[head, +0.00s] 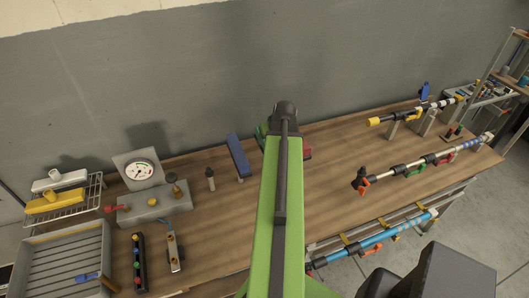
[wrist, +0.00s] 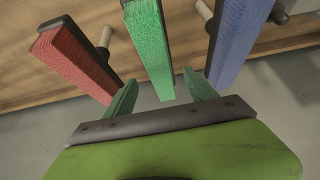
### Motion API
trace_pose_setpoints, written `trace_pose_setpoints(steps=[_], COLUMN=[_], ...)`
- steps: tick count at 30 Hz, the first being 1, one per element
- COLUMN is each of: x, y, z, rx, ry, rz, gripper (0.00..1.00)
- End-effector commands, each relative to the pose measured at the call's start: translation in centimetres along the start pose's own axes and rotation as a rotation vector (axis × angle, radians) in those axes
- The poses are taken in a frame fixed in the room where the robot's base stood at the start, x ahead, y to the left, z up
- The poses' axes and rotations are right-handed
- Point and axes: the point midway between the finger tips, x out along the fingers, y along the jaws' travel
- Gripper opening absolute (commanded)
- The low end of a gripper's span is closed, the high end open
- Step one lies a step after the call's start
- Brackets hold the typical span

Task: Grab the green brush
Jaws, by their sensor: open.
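The green brush (wrist: 148,45) hangs in the wrist view between a red brush (wrist: 75,62) on the left and a blue brush (wrist: 238,40) on the right. My gripper (wrist: 160,80) is open, with its two green fingers spread on either side of the green brush's near end. I cannot tell how far the end reaches between them. Nothing is held. In the head view my arm hides most of the green brush (head: 261,131) and my gripper. The blue brush (head: 239,156) shows left of the arm and part of the red brush (head: 307,148) right of it.
The wooden bench (head: 335,170) runs along a grey wall. A gauge block (head: 139,169), a wire rack with yellow and white items (head: 57,205) and a grey tray (head: 65,262) stand left. Hose wands (head: 425,160) lie on supports at right.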

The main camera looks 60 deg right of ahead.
Motion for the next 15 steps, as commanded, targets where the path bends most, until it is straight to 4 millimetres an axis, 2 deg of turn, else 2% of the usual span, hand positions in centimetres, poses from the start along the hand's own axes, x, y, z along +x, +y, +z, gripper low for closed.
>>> trace_pose_setpoints(steps=[7, 15], x=[0.9, 5.0], y=[0.0, 1.9], z=[0.1, 1.2], rx=[-0.002, 0.010], ry=[0.000, 0.000], rz=[-0.001, 0.006], gripper=[0.65, 0.65])
